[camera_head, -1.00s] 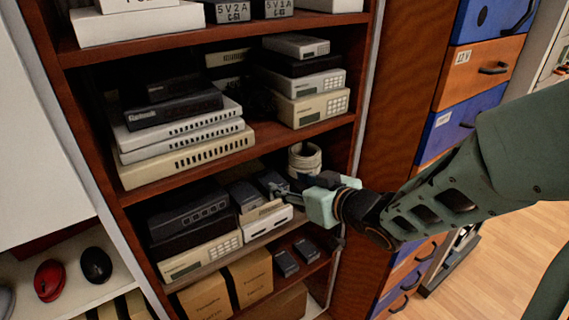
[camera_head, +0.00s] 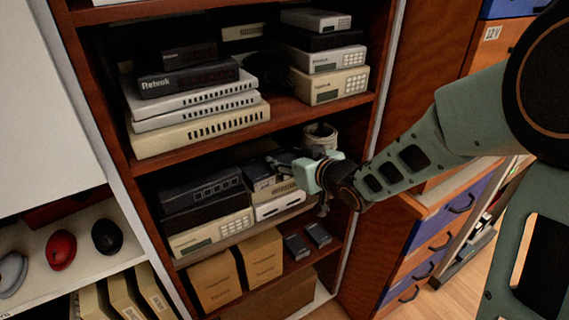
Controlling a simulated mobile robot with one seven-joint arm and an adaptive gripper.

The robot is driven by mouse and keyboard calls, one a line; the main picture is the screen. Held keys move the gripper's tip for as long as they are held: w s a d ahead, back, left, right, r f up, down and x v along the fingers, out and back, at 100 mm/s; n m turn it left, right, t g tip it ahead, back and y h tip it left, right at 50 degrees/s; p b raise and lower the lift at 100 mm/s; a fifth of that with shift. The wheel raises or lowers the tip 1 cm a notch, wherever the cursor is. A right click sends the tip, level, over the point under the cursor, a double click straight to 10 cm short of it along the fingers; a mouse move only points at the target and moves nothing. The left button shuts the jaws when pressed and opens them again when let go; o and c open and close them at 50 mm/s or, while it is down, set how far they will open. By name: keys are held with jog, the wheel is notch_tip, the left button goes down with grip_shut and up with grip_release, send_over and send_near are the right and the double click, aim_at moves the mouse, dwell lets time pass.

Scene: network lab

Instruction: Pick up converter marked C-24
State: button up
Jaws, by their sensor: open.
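No C-24 marking is legible in view, so I cannot tell which device is the marked converter. A small dark box-shaped device (camera_head: 257,172) sits on top of a beige and white stack on the lower middle shelf. My gripper (camera_head: 282,162) reaches into this shelf from the right, just right of that device and over the stack. It is open; its dark fingers are small and partly blend with the dark devices behind them. I cannot tell whether it touches anything. Whatever lies directly behind the fingers is hidden.
Dark boxes on a beige keypad unit (camera_head: 212,235) stand left of the gripper. A cable coil (camera_head: 320,136) lies behind it. The shelf above (camera_head: 290,115) limits headroom. Two small dark boxes (camera_head: 296,244) (camera_head: 318,235) and cardboard boxes (camera_head: 262,257) are on the shelf below.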

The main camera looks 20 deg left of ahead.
jog(key=c, duration=0.9)
jog(key=shift+c, duration=0.6)
jog(key=shift+r, duration=0.25)
